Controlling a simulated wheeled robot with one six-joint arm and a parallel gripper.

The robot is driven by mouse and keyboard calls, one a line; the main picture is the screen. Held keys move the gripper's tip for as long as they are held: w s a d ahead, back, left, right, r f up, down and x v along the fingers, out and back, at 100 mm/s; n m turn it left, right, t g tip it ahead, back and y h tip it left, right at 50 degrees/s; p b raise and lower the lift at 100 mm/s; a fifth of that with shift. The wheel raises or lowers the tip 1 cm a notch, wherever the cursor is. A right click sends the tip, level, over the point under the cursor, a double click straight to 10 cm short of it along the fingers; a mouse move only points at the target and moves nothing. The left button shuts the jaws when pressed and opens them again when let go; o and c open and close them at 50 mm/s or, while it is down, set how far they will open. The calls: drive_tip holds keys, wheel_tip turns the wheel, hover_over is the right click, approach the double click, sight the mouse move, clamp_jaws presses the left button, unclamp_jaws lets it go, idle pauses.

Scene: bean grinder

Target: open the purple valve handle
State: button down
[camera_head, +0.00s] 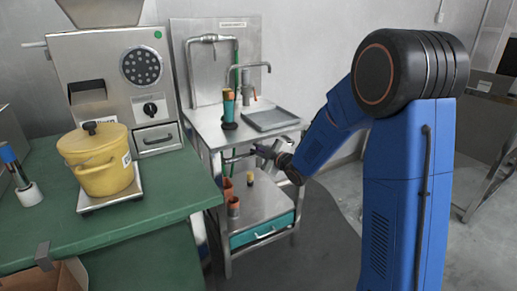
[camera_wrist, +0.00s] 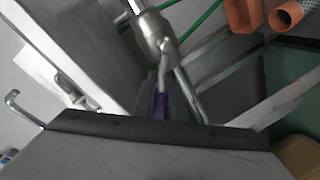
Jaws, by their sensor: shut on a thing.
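The purple valve handle (camera_wrist: 160,104) shows in the wrist view as a small purple-sleeved lever just beyond the dark edge of my gripper body. It joins a silver valve body (camera_wrist: 155,35) on a metal pipe. My gripper (camera_wrist: 161,96) is at the handle and shut on it, with the finger edges only partly visible. In the head view my gripper (camera_head: 268,152) reaches the pipework below the sink top of the steel stand. The purple handle cannot be made out there.
The steel sink stand (camera_head: 205,128) holds a tray (camera_head: 270,119) and faucets on top. Orange cups (camera_head: 233,206) stand on its lower shelf, left of my gripper. A green counter (camera_head: 45,230) with a yellow pot (camera_head: 98,165) and a grinder (camera_head: 118,85) is further left.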

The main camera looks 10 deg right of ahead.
drive_tip(key=shift+f, duration=0.2)
idle(0.4)
drive_tip(key=c, duration=1.8)
unclamp_jaws()
drive_tip(key=shift+s+r, duration=0.1)
drive_tip(key=shift+s, duration=0.05)
drive_tip(key=v, duration=1.7)
drive_tip(key=shift+s, duration=0.1)
